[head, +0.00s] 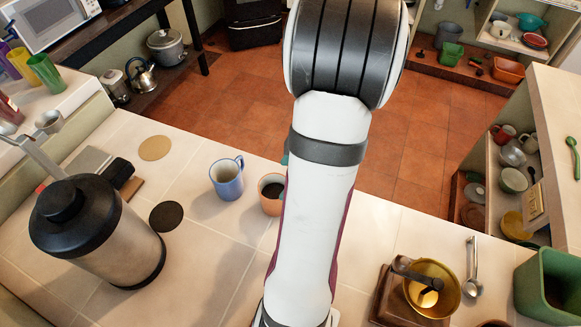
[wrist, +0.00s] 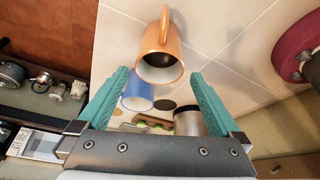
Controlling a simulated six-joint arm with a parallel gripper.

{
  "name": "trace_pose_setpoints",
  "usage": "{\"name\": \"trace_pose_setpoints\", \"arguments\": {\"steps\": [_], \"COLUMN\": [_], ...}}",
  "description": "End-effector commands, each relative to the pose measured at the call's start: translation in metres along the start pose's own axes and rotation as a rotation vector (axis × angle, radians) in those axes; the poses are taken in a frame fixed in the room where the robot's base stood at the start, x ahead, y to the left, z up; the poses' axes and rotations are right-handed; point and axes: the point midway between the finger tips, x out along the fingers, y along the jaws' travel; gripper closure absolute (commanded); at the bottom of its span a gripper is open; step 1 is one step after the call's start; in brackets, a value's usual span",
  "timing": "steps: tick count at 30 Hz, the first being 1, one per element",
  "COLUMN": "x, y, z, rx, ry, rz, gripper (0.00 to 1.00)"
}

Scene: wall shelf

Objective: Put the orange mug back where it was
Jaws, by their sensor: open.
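The orange mug (head: 268,206) stands upright on the tiled counter with dark contents inside; my arm hides its right side in the head view. In the wrist view the orange mug (wrist: 170,72) is just ahead of the fingertips, its handle pointing away from my gripper. My gripper (wrist: 160,74) is open, with its teal fingers apart and nothing held between them. In the head view my arm hides nearly all of the gripper. A round cork coaster (head: 154,148) and a round black coaster (head: 166,216) lie bare on the counter.
A blue mug (head: 227,180) stands close left of the orange mug, also in the wrist view (wrist: 137,95). A large steel canister (head: 95,235) stands at left. A coffee grinder (head: 418,290) and green planter (head: 545,285) are at right.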

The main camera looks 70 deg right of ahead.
Motion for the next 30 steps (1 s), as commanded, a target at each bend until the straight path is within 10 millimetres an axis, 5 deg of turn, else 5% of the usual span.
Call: {"name": "trace_pose_setpoints", "arguments": {"steps": [10, 14, 18, 21, 25, 30], "x": [-0.025, -0.024, -0.026, -0.035, -0.048, -0.056], "y": [-0.001, -0.023, -0.111, -0.19, -0.263, -0.294], "z": [-0.003, -0.057, -0.151, -0.179, -0.172, -0.155], "rx": [0.003, 0.08, 0.309, 0.505, 0.728, 0.877], "ry": [0.0, -0.022, -0.138, -0.258, -0.363, -0.4], "rz": [-0.003, -0.061, -0.156, -0.156, -0.082, -0.011], "gripper": [0.0, 0.0, 0.0, 0.0, 0.0, 0.0]}}
